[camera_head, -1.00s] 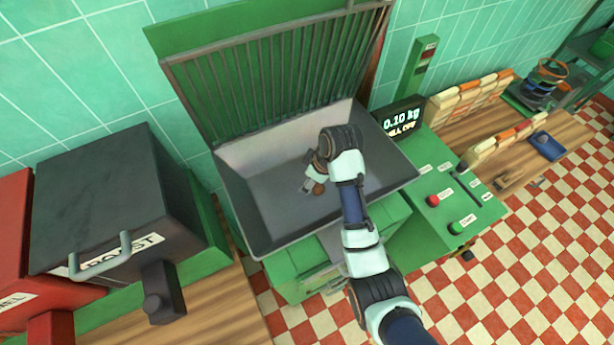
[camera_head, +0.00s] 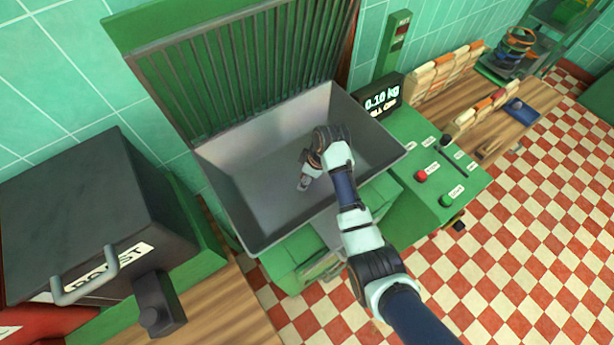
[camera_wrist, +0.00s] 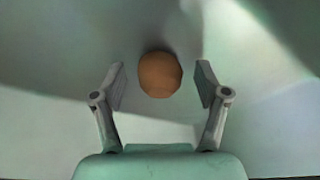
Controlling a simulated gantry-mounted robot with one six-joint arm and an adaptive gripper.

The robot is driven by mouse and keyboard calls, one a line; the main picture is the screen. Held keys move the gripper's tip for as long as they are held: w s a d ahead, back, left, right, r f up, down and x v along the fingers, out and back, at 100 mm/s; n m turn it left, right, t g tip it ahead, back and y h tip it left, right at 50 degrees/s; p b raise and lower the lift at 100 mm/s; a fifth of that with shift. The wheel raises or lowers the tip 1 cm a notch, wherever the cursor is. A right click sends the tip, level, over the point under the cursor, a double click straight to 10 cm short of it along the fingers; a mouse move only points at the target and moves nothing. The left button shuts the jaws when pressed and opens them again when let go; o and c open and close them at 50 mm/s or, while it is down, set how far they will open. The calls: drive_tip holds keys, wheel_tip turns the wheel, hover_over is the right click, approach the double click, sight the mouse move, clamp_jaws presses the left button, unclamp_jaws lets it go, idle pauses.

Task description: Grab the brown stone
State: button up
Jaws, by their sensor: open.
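The brown stone (camera_wrist: 160,75) is a rounded orange-brown lump in the wrist view. It lies on the grey floor of the metal hopper (camera_head: 255,190). My gripper (camera_wrist: 160,87) is open, with one finger on each side of the stone and visible gaps between them and it. The stone sits at and slightly beyond the fingertips. In the head view my gripper (camera_head: 303,183) reaches down into the hopper, and the stone is hidden there by the gripper and arm.
The hopper has raised sloping walls and an upright barred grate (camera_head: 240,75) behind it. A display (camera_head: 380,98) reading 0.10 kg and a green control panel (camera_head: 435,175) stand at its right. A dark roaster box (camera_head: 90,215) is at the left.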

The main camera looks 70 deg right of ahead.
drive_tip(key=c, duration=1.3)
drive_tip(key=shift+r, duration=0.1)
wheel_tip(320, 180, up, 20)
drive_tip(key=p, duration=0.7)
